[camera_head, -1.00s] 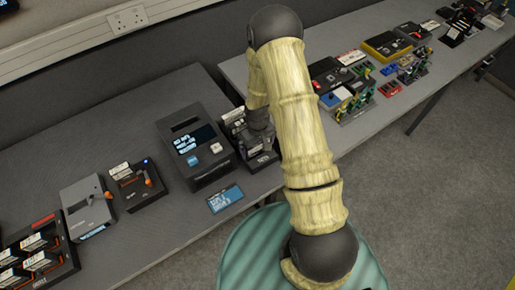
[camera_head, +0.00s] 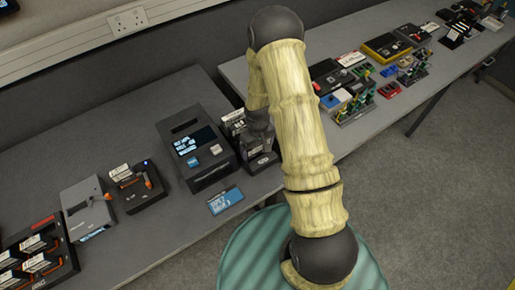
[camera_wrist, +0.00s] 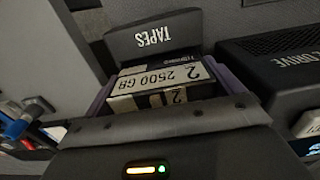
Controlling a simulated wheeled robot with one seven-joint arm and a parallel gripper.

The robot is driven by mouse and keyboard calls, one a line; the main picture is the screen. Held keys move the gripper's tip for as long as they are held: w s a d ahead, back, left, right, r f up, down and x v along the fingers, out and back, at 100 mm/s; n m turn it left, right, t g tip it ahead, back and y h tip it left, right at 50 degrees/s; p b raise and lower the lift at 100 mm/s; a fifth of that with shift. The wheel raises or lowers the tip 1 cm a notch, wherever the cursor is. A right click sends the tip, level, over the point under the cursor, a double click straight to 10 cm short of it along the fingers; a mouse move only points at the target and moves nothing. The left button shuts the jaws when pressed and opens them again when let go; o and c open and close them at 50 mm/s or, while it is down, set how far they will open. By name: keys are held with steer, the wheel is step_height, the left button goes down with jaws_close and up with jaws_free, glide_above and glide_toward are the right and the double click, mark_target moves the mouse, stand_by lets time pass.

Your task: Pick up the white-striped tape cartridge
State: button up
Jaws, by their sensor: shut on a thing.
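The tape cartridge (camera_wrist: 165,78), with a white label reading "2500 GB" and a "2", sits between the two fingers of my gripper (camera_wrist: 172,88) in the wrist view. My gripper is shut on it. Behind it stands the dark rack marked "TAPES" (camera_wrist: 152,36). In the head view my gripper (camera_head: 258,140) is at the rack (camera_head: 262,163), just right of the tape drive, and my arm hides much of it. I cannot tell whether the cartridge is fully clear of the rack.
The dark tape drive (camera_head: 195,148) stands close on the left of the rack in the head view; it also shows at the right of the wrist view (camera_wrist: 280,62). A blue card (camera_head: 225,200) lies before it. Other devices stand along both tables (camera_head: 150,228).

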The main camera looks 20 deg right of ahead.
step_height(320, 180, up, 10)
steer(key=shift+f+b, duration=0.15)
steer(key=shift+b, duration=0.9)
steer(key=shift+w, duration=0.1)
